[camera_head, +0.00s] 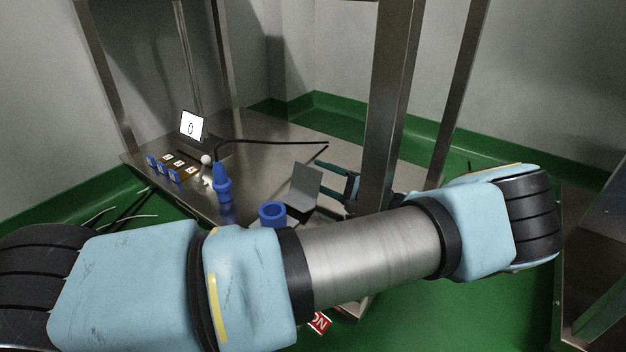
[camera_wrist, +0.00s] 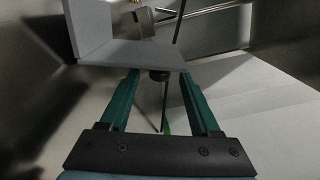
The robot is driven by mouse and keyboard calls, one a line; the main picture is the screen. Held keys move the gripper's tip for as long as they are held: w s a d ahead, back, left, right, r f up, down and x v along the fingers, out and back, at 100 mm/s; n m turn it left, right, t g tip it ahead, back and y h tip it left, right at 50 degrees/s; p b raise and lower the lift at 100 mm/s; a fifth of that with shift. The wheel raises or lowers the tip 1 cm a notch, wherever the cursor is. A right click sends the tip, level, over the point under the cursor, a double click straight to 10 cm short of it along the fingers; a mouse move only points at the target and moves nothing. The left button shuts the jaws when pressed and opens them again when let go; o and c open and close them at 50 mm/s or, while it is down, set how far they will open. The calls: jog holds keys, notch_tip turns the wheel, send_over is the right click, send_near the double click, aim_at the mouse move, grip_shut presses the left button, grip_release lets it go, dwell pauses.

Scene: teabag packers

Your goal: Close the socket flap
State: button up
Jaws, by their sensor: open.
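A blue round socket (camera_head: 271,212) with a dark opening shows at the table's front edge, partly hidden by my arm. A blue plug (camera_head: 222,184) on a black cable stands upright left of it. A grey L-shaped plate (camera_head: 305,183) stands up between the socket and my gripper (camera_head: 319,176); I cannot tell whether it is the socket flap. In the wrist view, the plate (camera_wrist: 122,50) lies just ahead of my green fingertips (camera_wrist: 159,76). The fingers are apart, with nothing held between them. Contact with the plate cannot be told.
A steel post (camera_head: 388,105) rises close beside my gripper. A small display (camera_head: 191,127) showing 0 stands at the back left, with several blue switches (camera_head: 163,167) before it. The steel table (camera_head: 262,152) is mostly bare behind the plate, apart from the cable.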

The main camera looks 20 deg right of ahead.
jog(key=shift+b+x, duration=0.4)
jog(key=shift+x, duration=1)
jog(key=shift+c, duration=0.2)
grip_shut()
jog(key=shift+d, duration=0.1)
